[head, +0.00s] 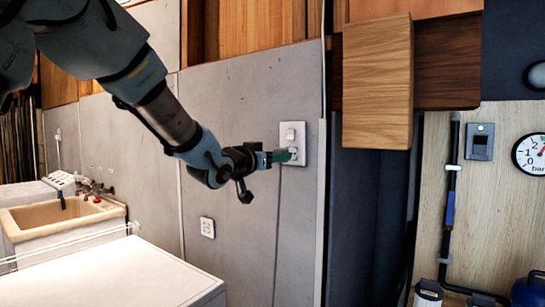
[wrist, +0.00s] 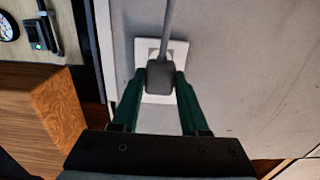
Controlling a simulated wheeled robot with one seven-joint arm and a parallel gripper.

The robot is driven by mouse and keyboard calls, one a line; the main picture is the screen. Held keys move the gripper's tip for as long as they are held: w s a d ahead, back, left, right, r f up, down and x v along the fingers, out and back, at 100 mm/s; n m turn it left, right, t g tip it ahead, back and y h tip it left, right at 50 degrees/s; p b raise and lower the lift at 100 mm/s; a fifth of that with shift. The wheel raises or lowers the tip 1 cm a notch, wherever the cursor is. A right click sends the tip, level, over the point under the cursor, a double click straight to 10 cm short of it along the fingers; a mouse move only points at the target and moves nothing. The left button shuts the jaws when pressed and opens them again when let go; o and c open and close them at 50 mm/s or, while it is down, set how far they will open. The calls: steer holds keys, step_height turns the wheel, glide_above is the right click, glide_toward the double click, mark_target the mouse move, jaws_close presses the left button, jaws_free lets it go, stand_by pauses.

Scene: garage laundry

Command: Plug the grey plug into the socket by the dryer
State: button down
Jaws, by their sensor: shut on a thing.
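My gripper (head: 285,156) (wrist: 160,88) reaches the white socket plate (head: 292,134) on the grey wall. In the wrist view its two green fingers are shut on the grey plug (wrist: 160,76), one on each side. The plug covers the middle of the socket plate (wrist: 178,48), whose rim shows around it. The grey cord (wrist: 168,30) runs up from the plug in the wrist view; in the head view the cord (head: 277,230) hangs down the wall. The plug's front is hidden, so I cannot tell how far it is in the socket.
A white appliance top (head: 110,275) stands below my arm, with a sink (head: 60,215) behind it. Another wall socket (head: 207,227) is lower left. A wooden cabinet (head: 377,85) juts out right of the socket plate. A gauge (head: 530,153) and pipe (head: 450,200) are farther right.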

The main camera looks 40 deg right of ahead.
steer(key=shift+p+x, duration=0.35)
steer(key=shift+x, duration=1.3)
steer(key=shift+b, duration=0.6)
stand_by(0.8)
steer(key=shift+w+d, duration=0.15)
steer(key=shift+d, duration=0.4)
stand_by(0.4)
steer(key=shift+c, duration=1.7)
jaws_free()
steer(key=b+v, duration=0.3)
steer(key=v, duration=0.8)
